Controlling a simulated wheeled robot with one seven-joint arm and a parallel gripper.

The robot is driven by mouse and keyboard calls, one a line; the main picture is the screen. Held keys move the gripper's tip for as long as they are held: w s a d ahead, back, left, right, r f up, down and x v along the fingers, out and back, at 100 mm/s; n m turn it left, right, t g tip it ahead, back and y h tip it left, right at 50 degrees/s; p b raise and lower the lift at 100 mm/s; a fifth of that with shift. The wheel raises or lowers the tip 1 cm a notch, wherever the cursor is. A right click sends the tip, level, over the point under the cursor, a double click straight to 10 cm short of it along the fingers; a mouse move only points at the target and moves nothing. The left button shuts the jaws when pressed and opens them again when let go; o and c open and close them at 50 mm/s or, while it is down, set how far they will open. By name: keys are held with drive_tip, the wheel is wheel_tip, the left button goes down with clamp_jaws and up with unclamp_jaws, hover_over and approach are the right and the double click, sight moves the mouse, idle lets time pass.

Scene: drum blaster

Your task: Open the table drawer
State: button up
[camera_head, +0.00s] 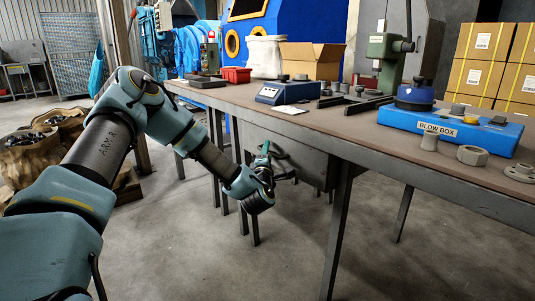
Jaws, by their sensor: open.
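The long table (330,137) runs from the back left to the right, with a brown top and dark metal legs. A grey drawer unit (309,165) hangs under its top, left of the middle leg. My gripper (284,171) is at the end of my teal arm, low in front of the drawer unit. It overlaps the unit's left part in the picture and hides some of its front. The jaws are small and dark here, and no object shows between them. I cannot tell whether they touch a handle, or whether the drawer is out at all.
On the table stand a blue blow box (452,132), a blue scale (287,92), an open carton (312,60), a green press (388,55) and a red bin (236,75). Table legs (338,225) stand near my gripper. The floor (200,260) in front is clear.

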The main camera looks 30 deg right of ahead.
clamp_jaws()
idle(1.3)
